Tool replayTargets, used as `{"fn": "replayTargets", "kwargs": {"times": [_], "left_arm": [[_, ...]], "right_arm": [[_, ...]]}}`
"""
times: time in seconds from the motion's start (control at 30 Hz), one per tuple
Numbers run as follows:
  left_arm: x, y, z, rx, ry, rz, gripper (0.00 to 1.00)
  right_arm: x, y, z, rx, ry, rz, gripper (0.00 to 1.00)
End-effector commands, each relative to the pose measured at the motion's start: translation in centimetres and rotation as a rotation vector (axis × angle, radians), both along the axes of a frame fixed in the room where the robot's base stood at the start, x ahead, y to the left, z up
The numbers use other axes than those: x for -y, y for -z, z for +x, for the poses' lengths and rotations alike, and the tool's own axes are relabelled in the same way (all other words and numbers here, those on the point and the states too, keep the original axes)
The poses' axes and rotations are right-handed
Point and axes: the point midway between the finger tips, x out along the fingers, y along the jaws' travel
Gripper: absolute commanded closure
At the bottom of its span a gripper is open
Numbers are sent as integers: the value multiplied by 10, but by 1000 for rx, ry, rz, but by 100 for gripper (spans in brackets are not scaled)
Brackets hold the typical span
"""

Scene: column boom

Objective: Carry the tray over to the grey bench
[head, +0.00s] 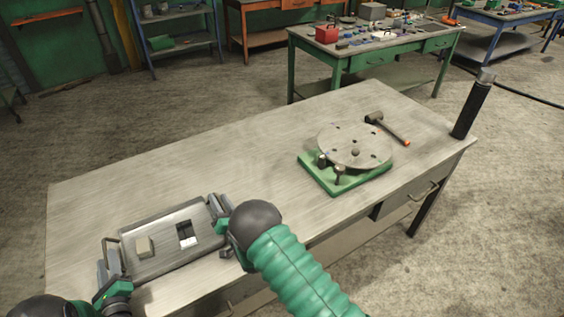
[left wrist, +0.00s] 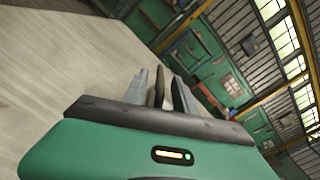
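The tray (head: 152,266), dark grey and shallow, lies at the near left of a pale-topped bench with a grey front (head: 270,160).
A round plate on a green base (head: 343,178) and a hammer (head: 388,128) stand on the bench's right half. A dark post (head: 472,108) rises at its right corner. A cluttered green bench (head: 375,52) stands behind. The bench's middle is bare.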

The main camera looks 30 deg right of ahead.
Motion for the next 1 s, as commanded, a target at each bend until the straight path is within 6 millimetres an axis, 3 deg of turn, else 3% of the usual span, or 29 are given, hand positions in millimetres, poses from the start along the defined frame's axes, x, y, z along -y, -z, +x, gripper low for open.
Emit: {"fn": "replayTargets", "kwargs": {"times": [0.2, 0.3, 0.47, 0.57, 0.8, 1.0], "left_arm": [[-1, 1, -56, -4, 1, 3, 67], [-2, 2, -73, -4, -1, 1, 67], [-3, 1, -83, -2, -1, 1, 67], [-3, 1, -83, -1, -2, 1, 67], [-3, 1, -83, -1, -2, 1, 67], [-3, 1, -83, -1, -2, 1, 67]], "right_arm": [[-1, 0, 0, 0, -1, 0, 67], [-1, 0, 0, 0, -1, 0, 67], [-1, 1, -4, -2, -1, 1, 67], [-1, 2, -19, -4, -1, 1, 67], [-3, 2, -81, -7, -1, 1, 67], [-4, 2, -114, -3, -1, 0, 67]]}}
